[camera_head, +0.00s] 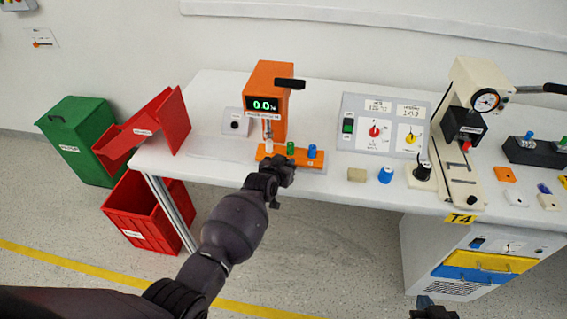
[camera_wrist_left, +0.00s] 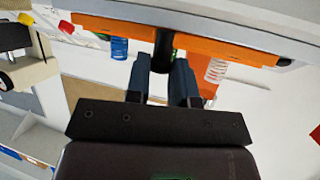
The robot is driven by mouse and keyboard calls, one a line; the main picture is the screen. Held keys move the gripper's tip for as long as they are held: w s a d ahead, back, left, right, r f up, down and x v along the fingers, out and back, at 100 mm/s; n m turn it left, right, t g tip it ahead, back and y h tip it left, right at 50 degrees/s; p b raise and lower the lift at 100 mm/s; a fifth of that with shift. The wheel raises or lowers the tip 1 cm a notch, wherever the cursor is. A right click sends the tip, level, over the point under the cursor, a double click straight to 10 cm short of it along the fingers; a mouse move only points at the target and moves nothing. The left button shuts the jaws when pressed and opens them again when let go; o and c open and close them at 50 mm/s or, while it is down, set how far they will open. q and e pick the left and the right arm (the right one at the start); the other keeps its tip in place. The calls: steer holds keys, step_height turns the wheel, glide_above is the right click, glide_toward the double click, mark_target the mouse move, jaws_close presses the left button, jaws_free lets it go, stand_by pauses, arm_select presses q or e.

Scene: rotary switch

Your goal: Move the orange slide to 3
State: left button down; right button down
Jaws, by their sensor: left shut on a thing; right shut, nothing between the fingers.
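The orange slide fixture (camera_head: 314,164) lies along the front of the table, below the orange machine (camera_head: 268,80) with its lit display. White (camera_head: 268,145), green (camera_head: 290,148) and blue (camera_head: 312,151) pieces stand on it. My left gripper (camera_head: 280,170) is at its front edge. In the left wrist view the orange bar (camera_wrist_left: 225,48) spans the top, and the left fingers (camera_wrist_left: 163,75) are shut around a dark upright knob (camera_wrist_left: 163,48) by it. No position numbers are legible. My right gripper (camera_head: 432,309) is shut and empty at the bottom edge, mostly cut off.
A grey control panel (camera_head: 378,108) with red and yellow knobs stands to the right. A tan block (camera_head: 357,174), a blue cylinder (camera_head: 385,173) and a press (camera_head: 477,100) are further right. A red chute (camera_head: 160,125) is at the left table end.

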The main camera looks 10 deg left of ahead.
arm_select(q)
steer(key=shift+d+r, duration=0.1)
steer(key=shift+d, duration=0.15)
steer(key=c, duration=1)
jaws_free()
steer(key=shift+d, duration=0.1)
steer(key=shift+s+a+r, duration=0.15)
steer(key=shift+s+a, duration=0.15)
steer(key=shift+s, duration=0.2)
steer(key=p+v, duration=0.1)
steer(key=v, duration=0.8)
steer(key=shift+s+r+p, duration=0.15)
steer(key=shift+s+p, duration=0.2)
